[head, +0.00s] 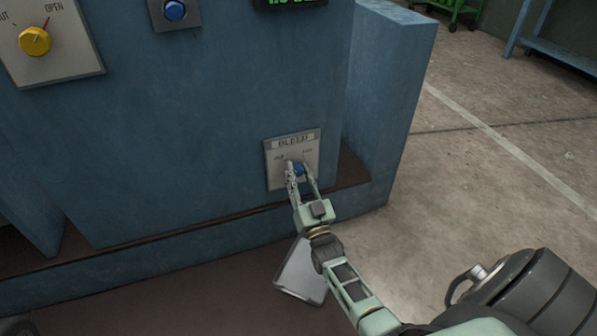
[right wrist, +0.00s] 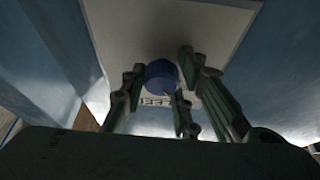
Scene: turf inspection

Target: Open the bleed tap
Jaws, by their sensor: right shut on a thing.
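The bleed tap is a small blue knob (head: 298,169) on a grey plate (head: 279,181) marked BLEED, low on the blue cabinet's front. My right gripper (head: 300,172) reaches up to the plate with its fingers around the knob, and it is shut on it. In the right wrist view the blue knob (right wrist: 162,73) shows between the fingers of the gripper (right wrist: 163,85), with the pale plate (right wrist: 190,25) behind it. The fingers cover part of the knob and of the plate's lettering, so the knob's pointing direction cannot be told. My left gripper is not in view.
The blue cabinet (head: 200,120) has a yellow knob (head: 34,41) on a plate marked OPEN at upper left, a blue button (head: 174,11) and a green-lit display (head: 290,4) above. A ledge runs below the plate. Concrete floor (head: 500,150) lies clear at right.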

